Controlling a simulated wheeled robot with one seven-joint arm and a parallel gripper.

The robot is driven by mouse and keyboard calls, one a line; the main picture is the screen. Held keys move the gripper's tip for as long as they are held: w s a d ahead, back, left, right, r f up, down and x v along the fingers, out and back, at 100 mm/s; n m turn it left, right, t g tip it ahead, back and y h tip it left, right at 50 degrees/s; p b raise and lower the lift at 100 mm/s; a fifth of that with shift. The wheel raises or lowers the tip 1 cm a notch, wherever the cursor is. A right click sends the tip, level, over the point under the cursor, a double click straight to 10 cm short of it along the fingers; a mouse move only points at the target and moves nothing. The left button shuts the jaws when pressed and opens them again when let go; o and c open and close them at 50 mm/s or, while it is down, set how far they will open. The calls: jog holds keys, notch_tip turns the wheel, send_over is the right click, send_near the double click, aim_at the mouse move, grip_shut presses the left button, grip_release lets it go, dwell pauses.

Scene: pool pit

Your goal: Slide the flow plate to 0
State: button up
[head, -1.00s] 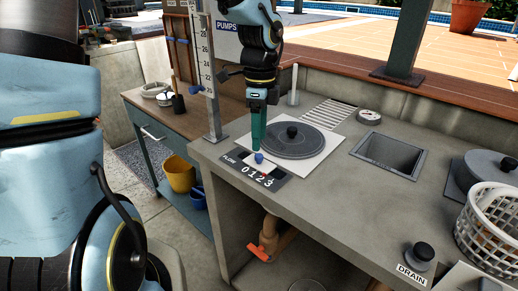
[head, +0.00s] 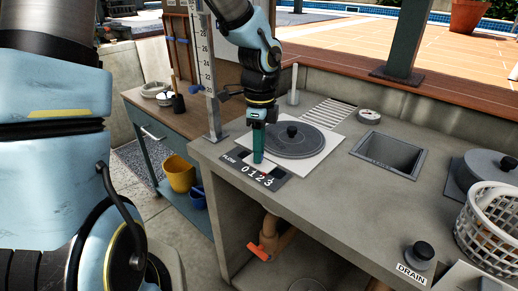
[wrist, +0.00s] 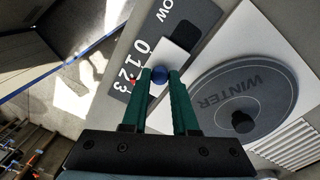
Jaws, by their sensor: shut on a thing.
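The dark slot (wrist: 186,43) shows bare toward the 0 end. My gripper (wrist: 159,73) has its green fingers on either side of the knob and is shut on it. In the head view the fingers (head: 258,160) reach down to the panel and hide the knob.
A round grey WINTER lid (wrist: 240,95) with a black knob lies close beside the panel on a white square. A tall white gauge post (head: 207,75) stands behind to the left. A square basin (head: 388,153) and a white basket (head: 490,225) are farther right on the counter.

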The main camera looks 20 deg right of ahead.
grip_shut()
dwell(0.9)
